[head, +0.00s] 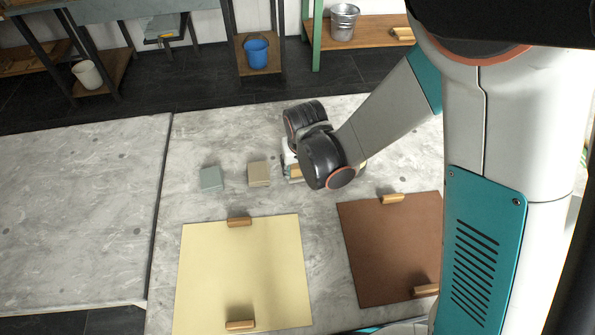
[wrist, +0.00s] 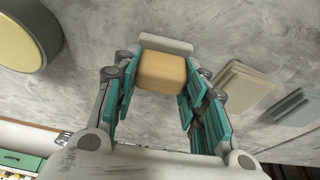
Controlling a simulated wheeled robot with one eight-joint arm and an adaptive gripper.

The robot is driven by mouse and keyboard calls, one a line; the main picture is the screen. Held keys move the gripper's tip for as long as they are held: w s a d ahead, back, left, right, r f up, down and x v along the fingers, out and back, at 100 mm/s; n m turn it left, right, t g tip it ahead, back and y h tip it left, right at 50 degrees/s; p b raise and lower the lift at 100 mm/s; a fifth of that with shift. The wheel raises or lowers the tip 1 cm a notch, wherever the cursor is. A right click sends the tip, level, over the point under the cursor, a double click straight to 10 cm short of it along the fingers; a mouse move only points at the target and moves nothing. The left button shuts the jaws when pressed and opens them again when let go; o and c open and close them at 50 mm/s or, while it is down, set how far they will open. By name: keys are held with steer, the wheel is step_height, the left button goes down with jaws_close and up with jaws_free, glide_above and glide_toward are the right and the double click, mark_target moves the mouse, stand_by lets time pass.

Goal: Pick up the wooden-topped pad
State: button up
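The wooden-topped pad (wrist: 162,72) shows in the wrist view as a tan wooden block with a pale strip along its far edge. It lies between the fingers of my gripper (wrist: 162,85), with teal finger pads close along both sides. I cannot tell whether they press on it. In the head view my gripper is low over the stone table, and my wrist hides most of the pad (head: 293,172); a little wood and white show beside it.
A beige block (head: 259,173) and a grey-green block (head: 211,179) stand left of my gripper. A cream sheet (head: 245,270) and a brown sheet (head: 395,245), each with wooden blocks on its edges, lie nearer. A dark round object with a yellow face (wrist: 22,35) stands in the wrist view.

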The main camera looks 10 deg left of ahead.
mark_target(297, 165)
stand_by(0.3)
step_height(297, 165, up, 20)
steer(key=p, duration=1.3)
steer(key=shift+o, duration=0.9)
steer(key=shift+c, duration=0.4)
steer(key=shift+d+f, duration=0.1)
stand_by(0.5)
